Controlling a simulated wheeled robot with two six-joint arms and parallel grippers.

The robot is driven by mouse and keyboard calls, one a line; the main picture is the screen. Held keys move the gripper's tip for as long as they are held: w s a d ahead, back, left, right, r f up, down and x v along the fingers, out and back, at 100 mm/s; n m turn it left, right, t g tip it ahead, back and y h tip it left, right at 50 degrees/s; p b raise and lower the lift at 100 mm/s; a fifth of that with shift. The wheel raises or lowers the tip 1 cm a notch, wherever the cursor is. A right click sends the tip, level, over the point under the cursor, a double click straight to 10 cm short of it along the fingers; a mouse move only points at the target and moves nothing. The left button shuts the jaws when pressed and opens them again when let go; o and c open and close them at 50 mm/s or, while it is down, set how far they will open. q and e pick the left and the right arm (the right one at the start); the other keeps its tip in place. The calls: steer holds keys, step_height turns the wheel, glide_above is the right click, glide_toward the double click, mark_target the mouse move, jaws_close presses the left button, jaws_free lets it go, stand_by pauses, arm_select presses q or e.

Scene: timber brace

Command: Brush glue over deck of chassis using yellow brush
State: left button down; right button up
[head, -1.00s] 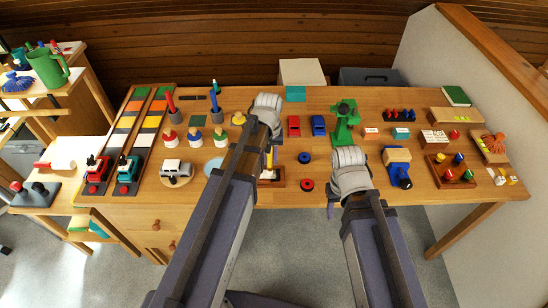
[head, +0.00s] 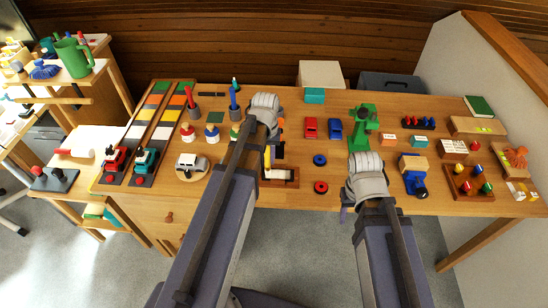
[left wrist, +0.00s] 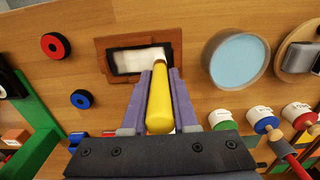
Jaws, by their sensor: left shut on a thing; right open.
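My left gripper (left wrist: 158,80) is shut on the yellow brush (left wrist: 159,105). In the left wrist view the brush points away from me, and its brown tip end reaches the near right part of a pale, dark-edged deck (left wrist: 138,60). I take this for the chassis; it sits inside a brown wooden frame (left wrist: 101,44). I cannot tell whether the bristles touch it, or whether the pale surface is glue. In the head view my left arm partly hides the frame (head: 291,184) and the deck (head: 280,174). My right gripper (head: 345,212) is open at the table's front edge, mostly hidden by its wrist.
A red wheel (head: 321,187) and a blue wheel (head: 320,160) lie right of the frame. A green press (head: 362,128) stands behind my right wrist. A round light-blue dish (left wrist: 238,62) and several glue pots (left wrist: 262,121) are close to the frame.

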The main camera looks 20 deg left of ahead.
arm_select(q)
steer(key=shift+s+a, duration=0.1)
steer(key=shift+a, duration=0.15)
steer(key=shift+d, duration=0.15)
steer(key=shift+w+d, duration=0.35)
steer(key=shift+d, duration=0.55)
steer(key=shift+w+d, duration=0.3)
steer(key=shift+d, duration=0.6)
steer(key=shift+d, duration=0.15)
steer(key=shift+w+d, duration=0.3)
steer(key=shift+d, duration=0.65)
steer(key=shift+w+d, duration=0.25)
steer(key=shift+d, duration=0.65)
step_height(320, 180, up, 6)
steer(key=p, duration=0.6)
